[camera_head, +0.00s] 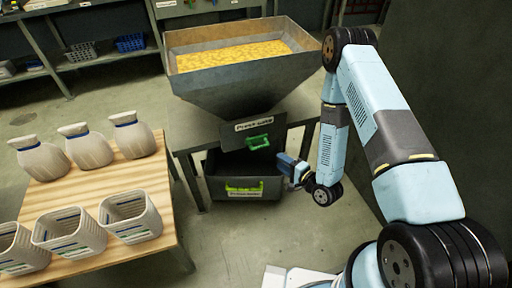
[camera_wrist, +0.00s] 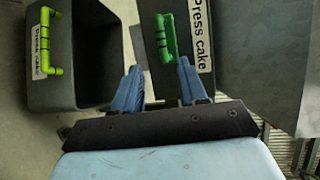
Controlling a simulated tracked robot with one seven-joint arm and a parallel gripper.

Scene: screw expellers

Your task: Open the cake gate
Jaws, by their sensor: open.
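The cake gate (camera_head: 282,124) is a dark panel labelled "Press cake" under the hopper, with a green handle (camera_head: 259,142). In the wrist view the gate (camera_wrist: 150,12) is at top centre, its green handle (camera_wrist: 167,38) upright in the picture and its label to the right. My gripper (camera_head: 281,158) is right of and a little below the handle in the head view. In the wrist view my gripper (camera_wrist: 159,67) has its two blue fingers apart, with nothing between them. The handle appears just beyond the gap between the fingertips; I see no contact.
A dark bin (camera_head: 215,189) with a yellow-green handle and "Press cake" label stands below the gate. The hopper (camera_head: 215,84) holds yellow material. A wooden table (camera_head: 110,185) with several sacks and baskets is at left. A dark wall (camera_head: 430,110) rises at right.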

